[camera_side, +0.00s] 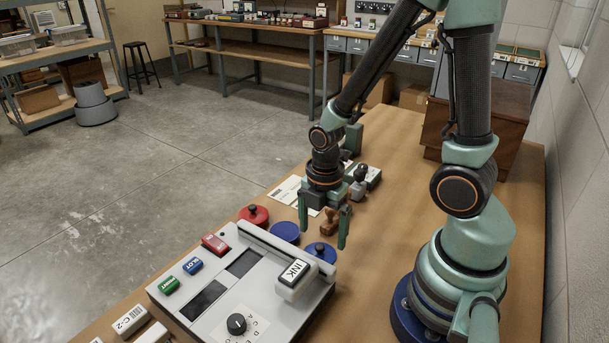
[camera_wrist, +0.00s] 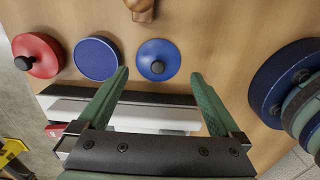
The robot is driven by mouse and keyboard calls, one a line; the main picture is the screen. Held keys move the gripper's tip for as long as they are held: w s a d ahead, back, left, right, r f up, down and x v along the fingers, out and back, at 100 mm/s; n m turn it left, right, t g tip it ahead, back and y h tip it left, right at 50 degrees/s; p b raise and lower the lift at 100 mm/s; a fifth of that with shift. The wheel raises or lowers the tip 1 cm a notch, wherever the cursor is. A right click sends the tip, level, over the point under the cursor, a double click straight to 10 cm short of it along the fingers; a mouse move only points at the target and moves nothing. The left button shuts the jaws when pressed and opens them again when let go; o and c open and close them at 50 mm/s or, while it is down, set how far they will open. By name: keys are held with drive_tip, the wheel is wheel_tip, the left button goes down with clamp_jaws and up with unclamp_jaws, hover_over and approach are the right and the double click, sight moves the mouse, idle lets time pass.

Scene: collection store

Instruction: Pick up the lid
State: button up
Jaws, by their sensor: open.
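A round blue lid (camera_side: 322,252) with a dark knob lies on the wooden table beside a white machine. It also shows in the wrist view as a blue disc (camera_wrist: 171,62), just beyond the gap between my fingertips. A flat blue round pad (camera_side: 285,231) without a knob lies next to it, also in the wrist view (camera_wrist: 97,58). A red round piece (camera_side: 253,215) with a dark knob is farther along the row, also in the wrist view (camera_wrist: 32,52). My gripper (camera_side: 323,239) is open and empty above the table by the blue lid; its fingers show in the wrist view (camera_wrist: 160,74).
The white machine (camera_side: 218,263) with an INK block (camera_side: 295,273) and coloured buttons stands in front of the row. A wooden-handled stamp (camera_side: 329,223) stands behind my fingers. Cards (camera_side: 287,190) and more stamps (camera_side: 370,173) lie farther back. The table's right side is mostly bare.

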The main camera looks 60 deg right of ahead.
sight(320, 246)
drive_tip(key=shift+w+a+f, duration=0.1)
drive_tip(key=shift+w+f, duration=0.05)
drive_tip(key=shift+f, duration=2.2)
drive_tip(key=c, duration=1.3)
